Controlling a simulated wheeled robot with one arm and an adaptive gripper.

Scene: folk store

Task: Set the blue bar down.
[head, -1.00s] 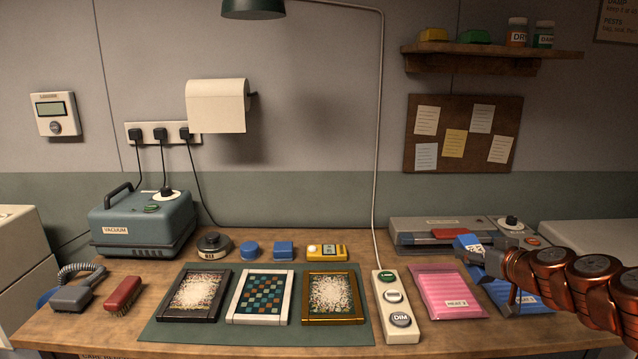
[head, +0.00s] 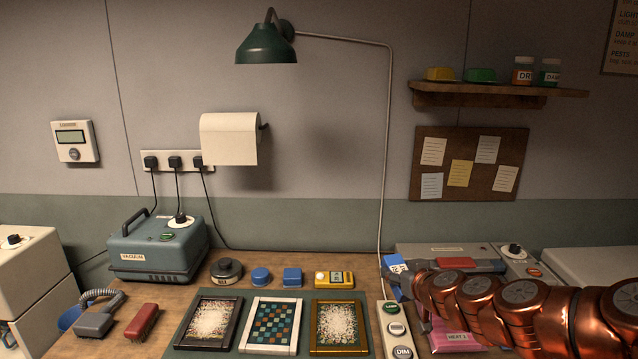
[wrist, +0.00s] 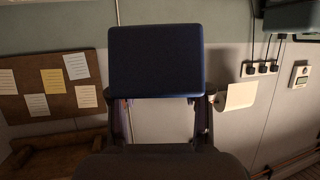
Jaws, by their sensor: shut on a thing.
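The blue bar (head: 392,264), with a pale label on one face, is at the end of my arm in the head view. My gripper (head: 400,277) is shut on it and holds it near the top end of the white switch strip (head: 393,345). Whether the bar touches anything below cannot be told. In the wrist view the blue bar (wrist: 155,60) fills the top middle as a dark blue block, between the two fingers of my gripper (wrist: 160,101). My arm covers much of the bench's right side.
Three framed pictures lie on a green mat (head: 270,353). A pink packet (head: 455,341) is partly under my arm. Bare wood (head: 367,266) shows right of the meter.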

